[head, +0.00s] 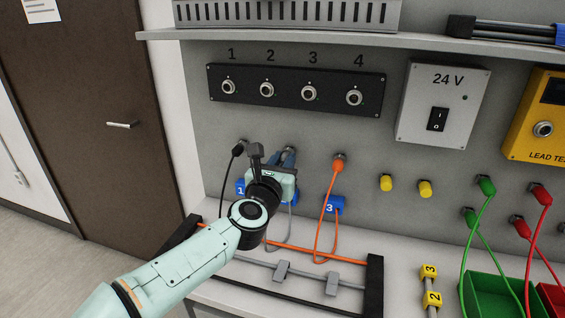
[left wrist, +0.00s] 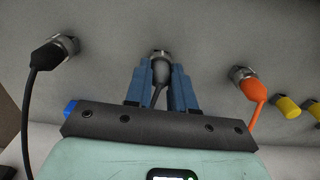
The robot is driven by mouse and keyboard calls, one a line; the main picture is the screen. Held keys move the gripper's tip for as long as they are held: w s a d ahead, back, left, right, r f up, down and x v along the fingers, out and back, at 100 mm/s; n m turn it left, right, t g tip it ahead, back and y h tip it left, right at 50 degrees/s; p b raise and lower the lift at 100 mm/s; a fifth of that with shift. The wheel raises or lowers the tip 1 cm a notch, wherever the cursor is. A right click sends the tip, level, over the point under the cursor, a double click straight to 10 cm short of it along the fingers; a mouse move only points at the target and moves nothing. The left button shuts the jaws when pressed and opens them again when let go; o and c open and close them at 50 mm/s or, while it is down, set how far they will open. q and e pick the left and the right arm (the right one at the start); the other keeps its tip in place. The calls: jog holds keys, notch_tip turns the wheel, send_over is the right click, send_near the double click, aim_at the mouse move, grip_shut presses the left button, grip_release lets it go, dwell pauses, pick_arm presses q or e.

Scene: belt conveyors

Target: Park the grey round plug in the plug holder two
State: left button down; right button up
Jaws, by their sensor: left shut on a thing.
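My left gripper (head: 287,158) is at the wall, at the middle holder of the row with the blue number tags. In the left wrist view its blue fingers (left wrist: 161,80) are shut on the grey round plug (left wrist: 160,72). The plug points at the wall, and its front end is at the metal ring of plug holder two (left wrist: 161,54). I cannot tell how deep it sits. The grey cable (head: 291,228) hangs below. In the head view my gripper hides most of the plug and the number 2 tag. My right gripper is not in view.
A black plug (left wrist: 45,54) sits in the holder to the left, an orange plug (left wrist: 252,87) in the one to the right. Above is a black panel (head: 290,105) with empty sockets 1 to 4. A cable rack (head: 375,275) stands below. Yellow caps (head: 386,183) are further right.

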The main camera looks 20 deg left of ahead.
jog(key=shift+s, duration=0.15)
pick_arm(q)
jog(key=c, duration=0.9)
grip_release()
jog(key=shift+s, duration=0.35)
jog(key=shift+s+a+b, duration=0.2)
jog(key=shift+s+b, duration=0.8)
jog(key=shift+s, duration=5.35)
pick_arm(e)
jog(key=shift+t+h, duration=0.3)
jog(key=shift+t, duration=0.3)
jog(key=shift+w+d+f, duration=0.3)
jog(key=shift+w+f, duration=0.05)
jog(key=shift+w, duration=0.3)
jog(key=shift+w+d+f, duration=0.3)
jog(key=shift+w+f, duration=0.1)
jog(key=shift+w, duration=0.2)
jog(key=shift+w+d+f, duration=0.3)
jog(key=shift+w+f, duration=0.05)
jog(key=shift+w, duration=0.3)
